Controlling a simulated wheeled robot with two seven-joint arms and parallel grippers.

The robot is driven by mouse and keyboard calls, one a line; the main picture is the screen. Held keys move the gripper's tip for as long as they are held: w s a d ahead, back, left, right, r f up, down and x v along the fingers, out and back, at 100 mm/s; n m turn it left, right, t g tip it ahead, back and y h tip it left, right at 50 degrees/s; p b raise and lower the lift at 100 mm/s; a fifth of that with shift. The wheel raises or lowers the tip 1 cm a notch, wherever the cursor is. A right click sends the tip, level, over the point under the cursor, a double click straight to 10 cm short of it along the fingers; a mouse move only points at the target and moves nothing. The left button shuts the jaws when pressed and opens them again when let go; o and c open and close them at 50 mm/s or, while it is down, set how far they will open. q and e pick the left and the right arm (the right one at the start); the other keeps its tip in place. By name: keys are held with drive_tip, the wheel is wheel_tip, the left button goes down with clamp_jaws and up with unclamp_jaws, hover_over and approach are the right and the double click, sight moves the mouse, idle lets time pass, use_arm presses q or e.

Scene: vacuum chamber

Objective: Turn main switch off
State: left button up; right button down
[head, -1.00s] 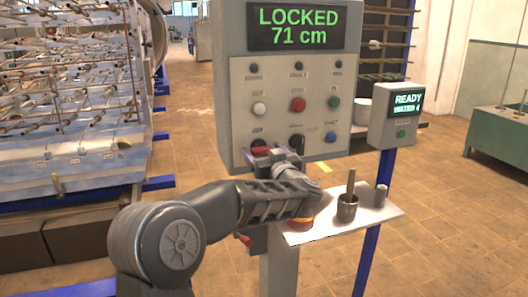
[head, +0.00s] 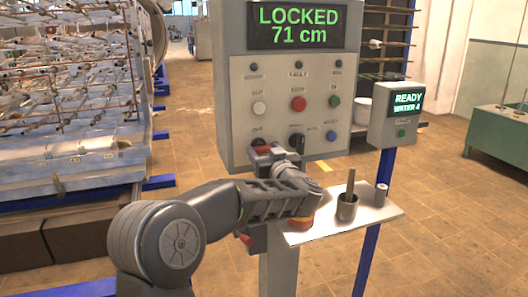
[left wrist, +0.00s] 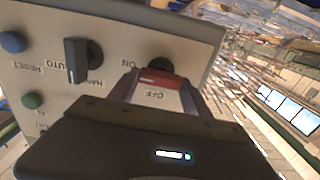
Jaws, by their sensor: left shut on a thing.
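The main switch (head: 261,146) is a red-handled rotary knob at the lower left of the grey control panel (head: 240,110). In the head view it is partly hidden by my left gripper (head: 267,153). In the left wrist view the red handle (left wrist: 158,77) lies between the two fingers of my left gripper (left wrist: 156,84), which is shut on it. That view is upside down, with an ON label beside the knob and an OFF label seen between the fingers. My right gripper is not in view.
A black selector (head: 297,140) sits right of the switch, with coloured buttons above. The display (head: 297,26) reads LOCKED 71 cm. A small READY box (head: 396,115) stands right.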

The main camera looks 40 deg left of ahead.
use_arm(q)
drive_tip(key=shift+n, duration=0.4)
drive_tip(key=n+b, duration=0.2)
drive_tip(key=n, duration=0.1)
drive_tip(key=shift+f+n, duration=0.15)
drive_tip(key=shift+n, duration=0.15)
drive_tip(key=n+b, duration=0.3)
drive_tip(key=n, duration=0.1)
drive_tip(key=shift+s+f+n, duration=0.1)
drive_tip(key=shift+n, duration=0.2)
drive_tip(key=n+b, duration=0.3)
drive_tip(key=n, duration=0.2)
drive_tip(key=shift+f+b, duration=0.1)
drive_tip(key=shift+b, duration=0.2)
drive_tip(key=shift+a+n+b, duration=0.1)
drive_tip(key=shift+n+b, duration=1.1)
drive_tip(key=shift+n, duration=0.8)
drive_tip(key=o, duration=1.4)
drive_tip(key=shift+c, duration=0.2)
